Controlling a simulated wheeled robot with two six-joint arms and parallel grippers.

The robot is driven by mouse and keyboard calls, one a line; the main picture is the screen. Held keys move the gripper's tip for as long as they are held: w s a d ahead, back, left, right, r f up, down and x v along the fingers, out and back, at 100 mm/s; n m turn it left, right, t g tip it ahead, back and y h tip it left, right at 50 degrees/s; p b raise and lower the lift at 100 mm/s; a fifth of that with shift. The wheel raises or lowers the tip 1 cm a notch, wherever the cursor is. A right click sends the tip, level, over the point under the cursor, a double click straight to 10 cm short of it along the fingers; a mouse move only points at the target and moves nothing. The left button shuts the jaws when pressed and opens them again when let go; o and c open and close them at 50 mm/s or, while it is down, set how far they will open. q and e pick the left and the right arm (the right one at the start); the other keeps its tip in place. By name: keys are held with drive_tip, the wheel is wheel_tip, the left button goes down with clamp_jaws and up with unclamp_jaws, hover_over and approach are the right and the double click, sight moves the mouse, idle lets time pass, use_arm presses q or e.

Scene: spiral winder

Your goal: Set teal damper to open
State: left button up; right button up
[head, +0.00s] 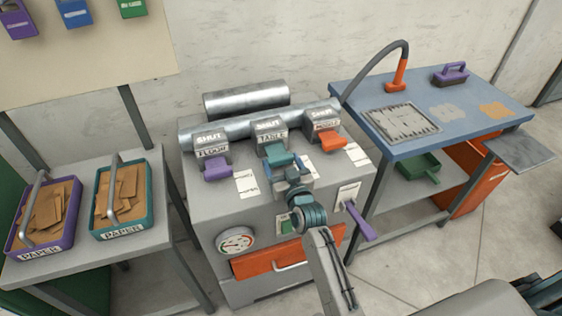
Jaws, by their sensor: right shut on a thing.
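The teal damper (277,153) is the middle one of three sliding dampers on top of the grey machine cabinet (225,200). Its plate reads TABLE, with SHUT above it. Its teal tab sticks out toward the front. My right gripper (287,172) comes up from the bottom and is shut on the teal tab, hiding its front end. My left gripper is out of view.
A purple damper (217,169) sits close on the left and an orange damper (331,140) on the right. A purple lever (360,222) juts from the cabinet front. Paper trays stand on the left table; a blue workbench (440,140) is at right.

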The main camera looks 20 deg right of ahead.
sight(282, 164)
drive_tip(key=s, duration=0.4)
drive_tip(key=shift+s+d, duration=0.1)
drive_tip(key=shift+s, duration=0.3)
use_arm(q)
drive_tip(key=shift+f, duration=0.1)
use_arm(e)
drive_tip(key=shift+f, duration=0.15)
drive_tip(key=o, duration=1.4)
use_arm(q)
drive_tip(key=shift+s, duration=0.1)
use_arm(e)
drive_tip(key=shift+s, duration=0.15)
drive_tip(key=shift+s+b, duration=0.35)
drive_tip(key=shift+s, duration=0.15)
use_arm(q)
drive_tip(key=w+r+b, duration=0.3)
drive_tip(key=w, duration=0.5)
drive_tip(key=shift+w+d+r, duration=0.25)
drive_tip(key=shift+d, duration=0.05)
use_arm(e)
drive_tip(key=shift+s+d, duration=0.2)
drive_tip(key=shift+s, duration=4.7)
